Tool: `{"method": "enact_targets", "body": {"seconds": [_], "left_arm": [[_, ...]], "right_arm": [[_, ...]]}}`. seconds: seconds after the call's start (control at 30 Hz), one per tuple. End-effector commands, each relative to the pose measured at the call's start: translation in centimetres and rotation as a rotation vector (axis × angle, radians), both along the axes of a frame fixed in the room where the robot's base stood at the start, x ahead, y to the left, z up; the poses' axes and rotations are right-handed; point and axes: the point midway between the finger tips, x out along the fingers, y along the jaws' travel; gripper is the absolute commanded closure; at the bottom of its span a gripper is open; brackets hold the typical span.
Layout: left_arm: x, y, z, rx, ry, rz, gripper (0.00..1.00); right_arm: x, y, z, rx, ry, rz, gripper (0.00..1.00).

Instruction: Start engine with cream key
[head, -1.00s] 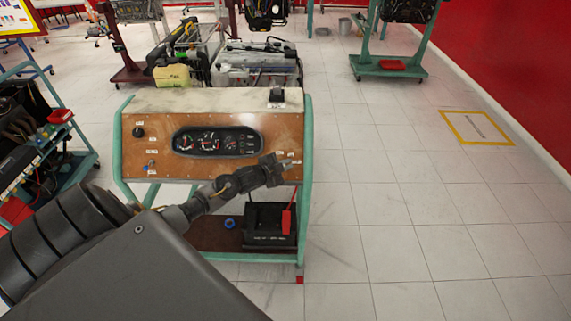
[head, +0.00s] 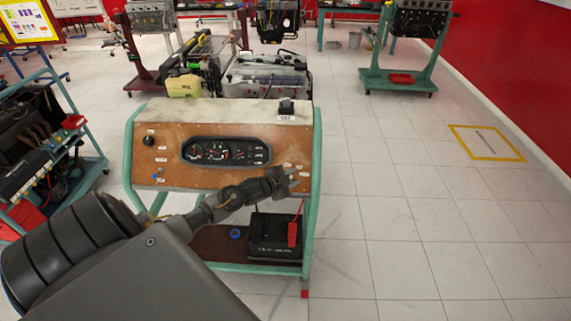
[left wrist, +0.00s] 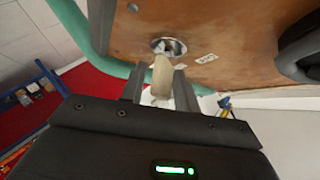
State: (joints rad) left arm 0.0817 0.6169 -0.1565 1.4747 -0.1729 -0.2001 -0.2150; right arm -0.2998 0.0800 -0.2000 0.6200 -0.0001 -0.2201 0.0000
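The engine trainer has a brown control panel (head: 170,175) with a gauge cluster. In the left wrist view a round metal key switch (left wrist: 169,46) sits on the panel. The cream key (left wrist: 161,77) stands at this switch, its head toward my wrist camera; how deep it sits is hidden. My left gripper (head: 295,180) is at the panel's lower right. In the left wrist view its fingers (left wrist: 160,84) stand on both sides of the key, with narrow gaps beside it, so it looks open around the key. My right gripper is not in view.
A black battery box (head: 272,237) with a red part (head: 292,234) sits on the trainer's lower shelf. Another engine stand (head: 405,80) is at the back right. A cart (head: 75,150) stands at the left. The tiled floor (head: 400,220) to the right is clear.

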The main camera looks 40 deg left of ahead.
Motion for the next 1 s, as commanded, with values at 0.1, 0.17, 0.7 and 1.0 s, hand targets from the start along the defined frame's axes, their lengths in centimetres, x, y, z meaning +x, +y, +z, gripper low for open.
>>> {"method": "enact_targets", "body": {"seconds": [0.1, 0.17, 0.7, 1.0], "left_arm": [[-1.7, 0.2, 0.4, 0.004, 0.001, -0.003, 0.69], [-2.9, 0.3, 0.7, 0.003, 0.001, -0.003, 0.69], [-9.3, 0.8, 3.4, 0.002, 0.001, -0.001, 0.69], [-9.4, 0.8, 3.5, 0.001, 0.0, -0.002, 0.69]], "right_arm": [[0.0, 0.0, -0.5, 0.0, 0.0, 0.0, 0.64], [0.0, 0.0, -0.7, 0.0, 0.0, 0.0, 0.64], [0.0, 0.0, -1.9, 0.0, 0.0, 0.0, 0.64], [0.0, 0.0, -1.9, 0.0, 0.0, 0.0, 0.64]]}}
